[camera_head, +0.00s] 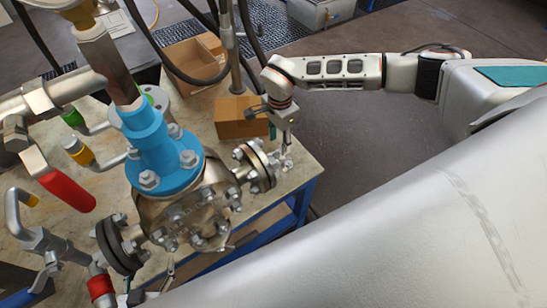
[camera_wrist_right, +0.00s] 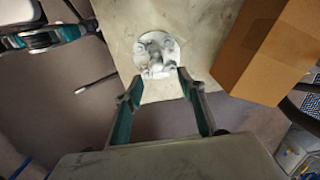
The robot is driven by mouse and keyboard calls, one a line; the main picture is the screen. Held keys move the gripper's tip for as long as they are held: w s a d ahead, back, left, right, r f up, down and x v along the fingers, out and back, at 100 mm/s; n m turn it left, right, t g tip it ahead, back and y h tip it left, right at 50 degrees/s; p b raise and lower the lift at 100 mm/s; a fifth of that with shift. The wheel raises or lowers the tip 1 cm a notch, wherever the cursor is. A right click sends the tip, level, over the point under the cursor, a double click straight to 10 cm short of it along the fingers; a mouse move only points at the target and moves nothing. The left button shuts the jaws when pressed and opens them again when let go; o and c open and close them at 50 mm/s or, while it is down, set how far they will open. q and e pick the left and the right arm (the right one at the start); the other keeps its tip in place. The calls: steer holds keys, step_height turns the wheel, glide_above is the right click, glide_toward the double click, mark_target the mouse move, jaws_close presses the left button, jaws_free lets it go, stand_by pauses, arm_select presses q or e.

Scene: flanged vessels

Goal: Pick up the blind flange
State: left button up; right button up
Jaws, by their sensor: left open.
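The blind flange is a pale grey disc with several bolts or nuts on top. It lies flat on the worktable in the right wrist view (camera_wrist_right: 157,54) and near the table's right corner in the head view (camera_head: 286,163). My right gripper (camera_wrist_right: 158,85) is open; its two teal-padded fingers point at the flange's near side, one on each side, with nothing between them. In the head view the right gripper (camera_head: 286,150) points down close over the flange; contact is not clear. My left gripper (camera_head: 152,284) shows only partly at the lower left, open and largely hidden.
A flanged metal vessel with a blue neck (camera_head: 160,150) stands close left of the flange; its side flange (camera_head: 257,166) is nearest. A cardboard box (camera_head: 240,117) stands behind, also beside the flange in the wrist view (camera_wrist_right: 270,50). An open carton (camera_head: 195,62) lies farther back.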

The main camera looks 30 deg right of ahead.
mark_target(277, 154)
steer(key=shift+s+a+f, duration=0.1)
steer(key=shift+s+f, duration=0.2)
steer(key=shift+f, duration=0.6)
steer(key=f, duration=0.5)
steer(key=shift+a, duration=0.35)
jaws_close()
steer(key=shift+r, duration=0.15)
